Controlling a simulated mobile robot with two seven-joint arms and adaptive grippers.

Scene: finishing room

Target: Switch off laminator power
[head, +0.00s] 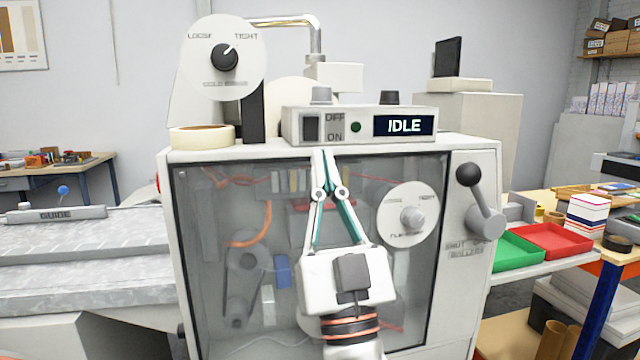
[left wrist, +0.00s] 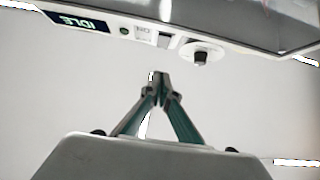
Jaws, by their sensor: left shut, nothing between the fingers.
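The laminator (head: 456,300) is a large pale machine with a clear front cover. Its top control panel (head: 365,112) carries a dark power rocker switch (head: 312,128) with OFF printed above and ON below, a dark green lamp (head: 356,127) and a display (head: 403,125) reading IDLE. I cannot tell which way the rocker is tipped. My left gripper (head: 325,153) is shut and empty, tips just below the panel near the switch in the picture; contact is not clear. In the left wrist view the shut fingertips (left wrist: 159,77) appear apart from the panel and the switch (left wrist: 164,41).
A LOOSE/TIGHT dial (head: 224,58) stands above left, and a tape roll (head: 202,136) lies on the machine top. A black-knobbed lever (head: 480,200) sticks out at the right. Green (head: 517,252) and red (head: 552,241) trays lie on the right-hand bench.

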